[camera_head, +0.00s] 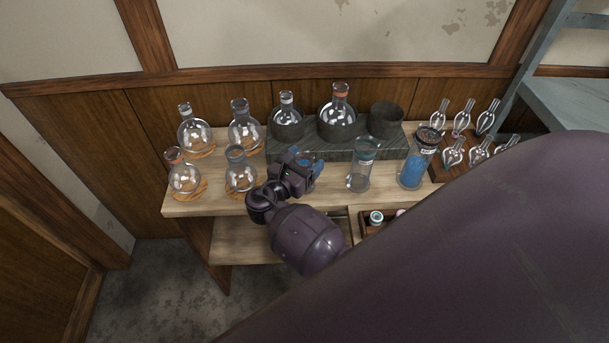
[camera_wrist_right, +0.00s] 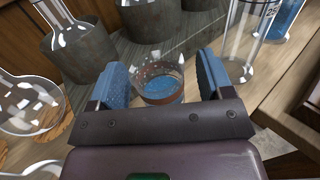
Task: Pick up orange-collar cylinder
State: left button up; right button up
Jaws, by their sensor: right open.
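My right gripper (camera_head: 303,166) is over the front middle of the table in the head view. In the right wrist view its two blue fingers (camera_wrist_right: 160,84) are open, one on each side of a clear glass vessel with an orange-brown band (camera_wrist_right: 160,97). This looks like the orange-collar cylinder, with bluish specks inside. I cannot tell whether the fingers touch it. In the head view the gripper hides it. My left gripper is not in view.
A teal-collared clear cylinder (camera_head: 359,168) and a cylinder with blue contents (camera_head: 411,169) stand to the right. Round flasks (camera_head: 240,176) stand left on cork rings. A grey stone block (camera_head: 330,153) with flasks lies behind. An open drawer (camera_head: 353,226) is in front.

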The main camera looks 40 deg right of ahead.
jog(key=shift+c, duration=0.4)
jog(key=c, duration=1.2)
grip_shut()
jog(key=shift+r, duration=0.2)
